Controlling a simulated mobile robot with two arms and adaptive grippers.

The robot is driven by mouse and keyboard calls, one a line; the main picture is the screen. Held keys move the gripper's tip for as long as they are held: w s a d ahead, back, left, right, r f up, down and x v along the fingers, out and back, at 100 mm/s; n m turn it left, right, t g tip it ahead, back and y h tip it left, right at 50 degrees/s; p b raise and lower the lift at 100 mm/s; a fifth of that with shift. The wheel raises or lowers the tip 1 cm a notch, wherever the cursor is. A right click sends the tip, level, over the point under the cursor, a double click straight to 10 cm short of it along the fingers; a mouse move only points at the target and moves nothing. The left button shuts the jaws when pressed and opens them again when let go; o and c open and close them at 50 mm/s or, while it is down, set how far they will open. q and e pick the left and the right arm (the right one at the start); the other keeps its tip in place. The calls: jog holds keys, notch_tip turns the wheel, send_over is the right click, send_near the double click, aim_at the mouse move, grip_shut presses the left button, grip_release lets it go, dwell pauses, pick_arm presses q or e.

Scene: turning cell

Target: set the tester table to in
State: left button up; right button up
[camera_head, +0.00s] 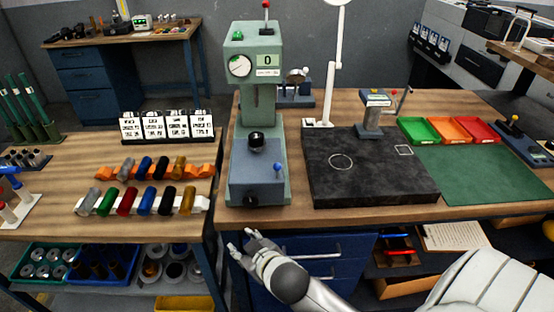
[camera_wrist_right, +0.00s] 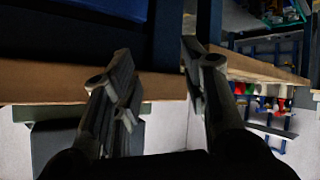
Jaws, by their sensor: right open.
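The green-grey tester (camera_head: 257,110) stands upright at the bench's front edge, with a dial and a display reading 0. Its blue-grey base (camera_head: 246,178) carries a small black cup-like part (camera_head: 256,140). A blue ball knob (camera_head: 277,168) is on the base's right side, and a dark round knob sits on its front. My right gripper (camera_head: 239,242) is open and empty, below and in front of the tester, apart from it. In the right wrist view my open right gripper (camera_wrist_right: 156,62) has nothing between its fingers. My left gripper is not in view.
A black slab (camera_head: 370,185) with a white lamp stands right of the tester. Green, orange and red trays (camera_head: 419,130) lie farther right. Racks of coloured cylinders (camera_head: 140,200) stand left. Blue drawers (camera_head: 320,258) are under the bench edge.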

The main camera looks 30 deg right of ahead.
jog(key=w+a+r+n+t+y, duration=0.2)
jog(key=a+r+t, duration=0.1)
jog(key=r, duration=0.6)
jog(key=w+a+r+n+t+y, duration=0.2)
jog(key=r+t, duration=0.1)
jog(key=r, duration=0.7)
jog(key=w+a+r+n+t+y, duration=0.2)
jog(key=w+a+r+y, duration=0.1)
jog(key=r, duration=0.6)
jog(key=s+a+r+n+g+y, duration=0.3)
jog(key=a+n+g+y, duration=0.3)
jog(key=n, duration=0.4)
jog(key=s+a+r+n+g+y, duration=0.3)
jog(key=a+r+n+g+y, duration=0.15)
jog(key=n+g+y, duration=0.4)
jog(key=g+h, duration=0.3)
jog(key=h, duration=1.7)
send_near(278, 163)
jog(key=p+x, duration=0.3)
jog(key=x, duration=0.8)
jog(key=shift+s+f, duration=0.1)
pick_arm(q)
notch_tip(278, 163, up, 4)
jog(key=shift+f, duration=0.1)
